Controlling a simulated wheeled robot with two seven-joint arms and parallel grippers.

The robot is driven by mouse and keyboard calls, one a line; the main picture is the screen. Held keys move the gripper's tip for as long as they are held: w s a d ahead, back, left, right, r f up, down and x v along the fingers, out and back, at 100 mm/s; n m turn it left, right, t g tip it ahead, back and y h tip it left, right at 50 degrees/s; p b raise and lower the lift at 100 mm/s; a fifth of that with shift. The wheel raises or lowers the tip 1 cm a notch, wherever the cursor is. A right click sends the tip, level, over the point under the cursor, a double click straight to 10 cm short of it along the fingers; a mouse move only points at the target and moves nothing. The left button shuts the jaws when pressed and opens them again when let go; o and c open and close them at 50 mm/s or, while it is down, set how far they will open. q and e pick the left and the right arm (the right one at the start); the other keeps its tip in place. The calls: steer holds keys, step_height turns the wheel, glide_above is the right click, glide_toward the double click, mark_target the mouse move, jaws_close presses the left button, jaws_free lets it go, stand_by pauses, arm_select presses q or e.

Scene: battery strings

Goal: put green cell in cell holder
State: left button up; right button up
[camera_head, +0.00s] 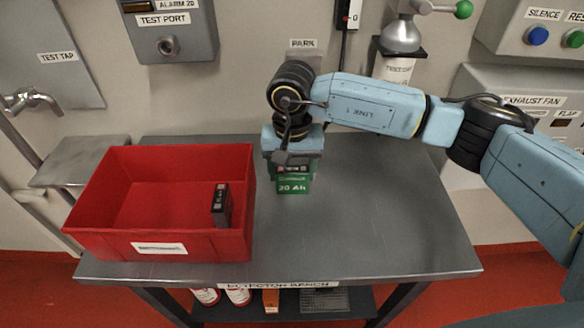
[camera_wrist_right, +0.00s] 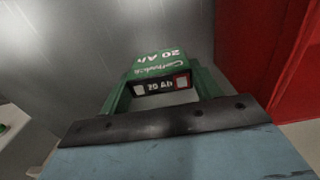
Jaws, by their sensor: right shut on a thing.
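The green cell (camera_head: 292,186), marked 20 Ah, is below my right gripper (camera_head: 291,166), near the middle of the grey bench (camera_head: 370,230). In the right wrist view the green cell (camera_wrist_right: 160,64) sits between the two fingers of my right gripper (camera_wrist_right: 160,88), which is shut on it. I cannot tell whether the cell touches the bench. A red bin (camera_head: 165,244) stands to the left. No separate cell holder can be made out with certainty. My left gripper is not in view.
A dark cell (camera_head: 221,204) stands inside the red bin at its right side. The bench is clear to the right and in front of the green cell. A grey wall with a test port box (camera_head: 168,45) is behind. Several items lie on the shelf below.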

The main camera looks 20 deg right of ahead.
steer(key=shift+f, duration=0.1)
steer(key=o, duration=1.2)
steer(key=shift+c, duration=0.2)
